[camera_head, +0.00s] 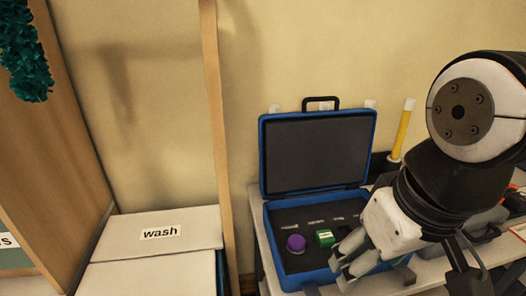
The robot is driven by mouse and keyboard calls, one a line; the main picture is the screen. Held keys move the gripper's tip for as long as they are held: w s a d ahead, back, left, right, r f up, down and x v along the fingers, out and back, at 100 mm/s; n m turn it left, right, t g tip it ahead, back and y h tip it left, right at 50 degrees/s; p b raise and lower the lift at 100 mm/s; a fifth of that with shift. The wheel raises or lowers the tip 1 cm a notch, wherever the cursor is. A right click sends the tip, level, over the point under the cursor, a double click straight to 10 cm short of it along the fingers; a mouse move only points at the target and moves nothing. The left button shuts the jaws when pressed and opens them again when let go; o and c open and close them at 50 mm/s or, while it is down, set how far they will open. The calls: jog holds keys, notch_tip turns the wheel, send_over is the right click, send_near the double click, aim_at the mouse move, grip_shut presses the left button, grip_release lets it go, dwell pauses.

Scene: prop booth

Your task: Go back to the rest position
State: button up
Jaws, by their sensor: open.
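My gripper (345,262) is at the lower right, over the right front part of an open blue case (283,262). It is open, and no object shows between its fingers. Its fingers hide the right part of the case's interior. The case's lid (318,151) stands up at the back, with a black handle on top. My arm comes in from the right edge.
A yellow stick (403,130) stands behind the case, close to my arm. Several items, partly hidden, lie on the table at right.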

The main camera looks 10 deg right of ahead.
jog(key=shift+s+f+m, duration=0.15)
jog(key=shift+s+m, duration=0.25)
jog(key=shift+s, duration=0.2)
jog(key=shift+t, duration=0.6)
notch_tip(320, 180, up, 5)
jog(key=p, duration=0.4)
